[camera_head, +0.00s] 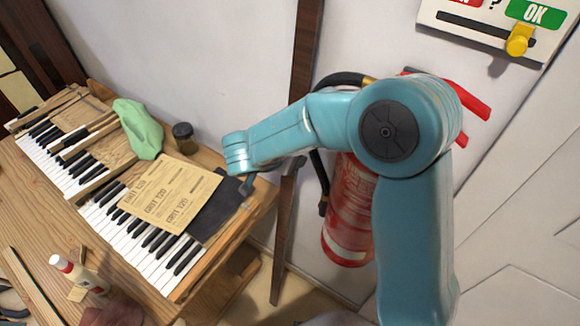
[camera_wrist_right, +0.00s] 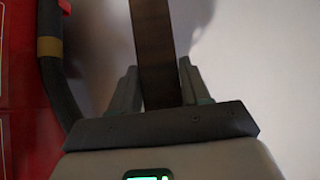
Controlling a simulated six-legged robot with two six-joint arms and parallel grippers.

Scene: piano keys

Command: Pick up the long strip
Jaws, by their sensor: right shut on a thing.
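The long strip (camera_head: 285,220) is dark brown and narrow. It stands nearly upright against the pale wall, its lower end near the floor. My forearm crosses in front of its middle in the head view. In the right wrist view the strip (camera_wrist_right: 152,45) runs up between the two grey fingers of my right gripper (camera_wrist_right: 158,78), which is shut on it. In the head view the right gripper is mostly hidden below the forearm. My left gripper is in neither view.
A red fire extinguisher (camera_head: 349,210) with a black hose stands just right of the strip. A wooden bench (camera_head: 40,215) at left bears piano keys (camera_head: 150,250), sandpaper sheets (camera_head: 170,195), a green cloth (camera_head: 138,128) and a glue bottle (camera_head: 80,274). A panel (camera_head: 470,30) hangs at top right.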

